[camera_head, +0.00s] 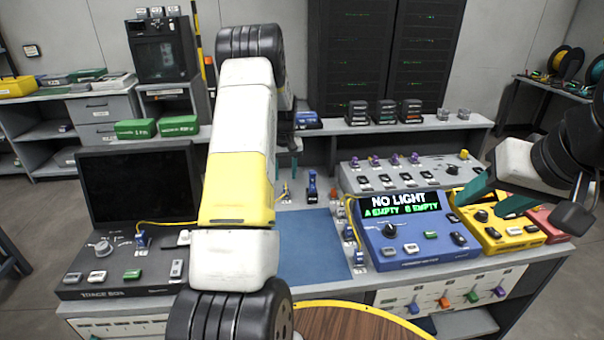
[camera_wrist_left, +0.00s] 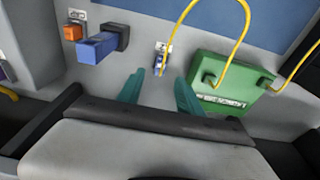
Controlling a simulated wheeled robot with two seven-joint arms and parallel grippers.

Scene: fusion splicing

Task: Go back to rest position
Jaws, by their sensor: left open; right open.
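My left arm reaches in from the left across the middle of the head view, over the workbench. The teal fingertips of my left gripper (camera_head: 287,163) show just past the arm, partly hidden by it. In the left wrist view the two teal fingers of that gripper (camera_wrist_left: 160,92) stand apart with nothing between them. A small blue-and-white connector (camera_wrist_left: 162,56) lies just beyond the gap. My right gripper (camera_head: 497,198) is at the right, its teal fingers apart and empty, above the yellow device (camera_head: 495,232) and close to the blue device.
The blue device (camera_head: 408,251) displays "NO LIGHT, A EMPTY, B EMPTY". A blue mat (camera_head: 315,250) covers the bench middle. A black-screened device (camera_head: 138,185) stands left. In the left wrist view, a green box (camera_wrist_left: 222,82) with yellow cable (camera_wrist_left: 243,30) lies beside the fingers, a blue block (camera_wrist_left: 98,48) to the left.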

